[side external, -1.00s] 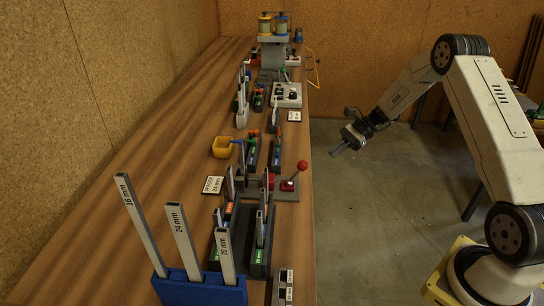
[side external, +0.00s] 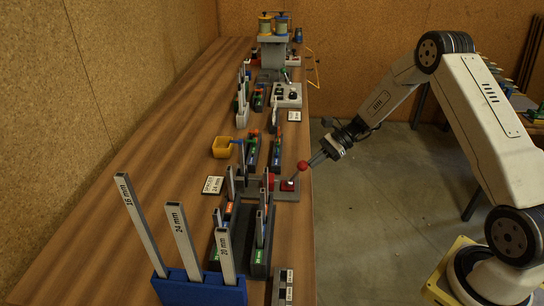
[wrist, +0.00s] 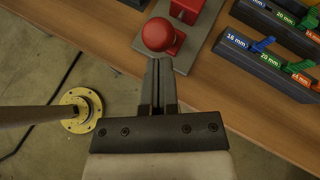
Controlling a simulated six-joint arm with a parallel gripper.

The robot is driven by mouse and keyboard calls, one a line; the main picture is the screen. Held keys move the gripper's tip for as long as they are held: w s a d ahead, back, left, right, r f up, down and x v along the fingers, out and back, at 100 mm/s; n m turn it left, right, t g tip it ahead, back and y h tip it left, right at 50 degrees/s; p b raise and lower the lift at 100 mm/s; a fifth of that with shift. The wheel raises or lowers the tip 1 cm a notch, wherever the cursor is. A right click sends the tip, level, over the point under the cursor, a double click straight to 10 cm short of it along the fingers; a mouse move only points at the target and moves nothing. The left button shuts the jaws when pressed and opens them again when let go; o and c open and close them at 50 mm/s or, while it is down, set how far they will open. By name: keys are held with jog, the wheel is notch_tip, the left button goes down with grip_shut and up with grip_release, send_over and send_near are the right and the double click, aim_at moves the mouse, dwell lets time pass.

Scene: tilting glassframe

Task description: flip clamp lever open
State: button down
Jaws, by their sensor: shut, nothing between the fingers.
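The clamp lever is a rod with a red ball knob (side external: 302,165) on a grey base plate (side external: 284,194) at the table's right edge in the side view. A red block (side external: 287,185) sits at the lever's foot. My gripper (side external: 313,160) is shut and empty, its tip right beside the knob on the side away from the table. In the wrist view the shut fingers (wrist: 160,65) point at the red knob (wrist: 158,34), just below it in the picture. I cannot tell whether they touch. The lever's rod is mostly hidden under the knob there.
Dark blocks with coloured tabs (wrist: 275,60) lie right of the clamp in the wrist view. Open floor lies right of the table.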

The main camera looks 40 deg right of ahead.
jog(key=shift+w+a+r+g+h, duration=0.3)
jog(key=shift+r+h, duration=0.1)
dwell(0.5)
jog(key=w+a+r+m+g+h, duration=0.2)
jog(key=w+a+g+h, duration=0.3)
jog(key=h, duration=0.1)
jog(key=shift+r, duration=0.15)
dwell(0.6)
jog(key=shift+w+a+r, duration=0.1)
jog(key=shift+r, duration=0.15)
jog(key=shift+r, duration=0.5)
jog(key=shift+r, duration=0.1)
dwell(0.3)
